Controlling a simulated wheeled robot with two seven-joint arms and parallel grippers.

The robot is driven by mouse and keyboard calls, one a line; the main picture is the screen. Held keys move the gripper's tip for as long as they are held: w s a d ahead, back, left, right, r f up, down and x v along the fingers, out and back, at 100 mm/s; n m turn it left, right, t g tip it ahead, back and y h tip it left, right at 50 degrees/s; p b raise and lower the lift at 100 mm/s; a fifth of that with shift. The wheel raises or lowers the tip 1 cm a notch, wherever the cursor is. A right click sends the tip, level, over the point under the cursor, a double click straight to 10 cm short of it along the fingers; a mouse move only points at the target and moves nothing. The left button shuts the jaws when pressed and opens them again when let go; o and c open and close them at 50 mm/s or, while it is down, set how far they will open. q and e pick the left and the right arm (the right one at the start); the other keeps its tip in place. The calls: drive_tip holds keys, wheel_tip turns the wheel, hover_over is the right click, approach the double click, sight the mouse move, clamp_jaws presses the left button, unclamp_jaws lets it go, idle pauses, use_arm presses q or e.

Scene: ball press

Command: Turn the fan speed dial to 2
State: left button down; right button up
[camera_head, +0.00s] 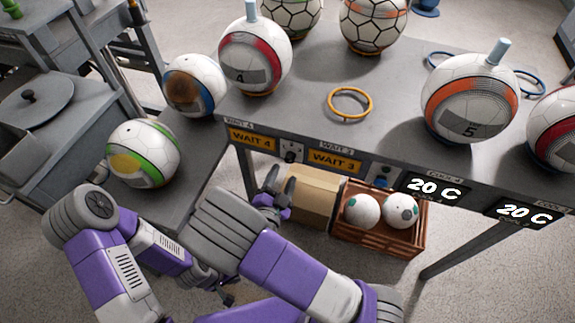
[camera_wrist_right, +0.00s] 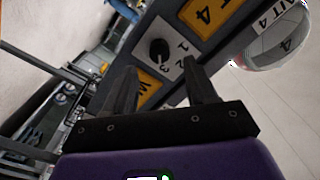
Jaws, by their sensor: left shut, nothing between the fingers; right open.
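The fan speed dial (camera_wrist_right: 158,50) is a black knob on a white plate with the numbers 1, 2 and 3, seen in the right wrist view. I cannot tell exactly which number it points at. In the head view a small dial (camera_head: 291,151) sits on the table's front edge between the yellow WAIT panels. My right gripper (camera_head: 280,187) is open, just below and in front of this dial. Its two fingers (camera_wrist_right: 163,85) also show in the right wrist view, with the knob beyond the gap and apart from them. My left gripper (camera_head: 228,297) is shut and empty, low and partly hidden.
Yellow signs WAIT 4 (camera_head: 251,139) and WAIT 3 (camera_head: 334,160) flank the dial. Balls and a yellow ring (camera_head: 349,104) rest on the grey table (camera_head: 310,70). A cardboard box (camera_head: 312,197) and a brown crate (camera_head: 385,240) with two balls stand below.

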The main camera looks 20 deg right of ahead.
sight(289, 162)
drive_tip(key=x, duration=0.5)
drive_tip(key=shift+w+b, duration=0.2)
drive_tip(key=shift+b, duration=0.2)
drive_tip(key=c, duration=1.1)
drive_tip(key=shift+o, duration=0.2)
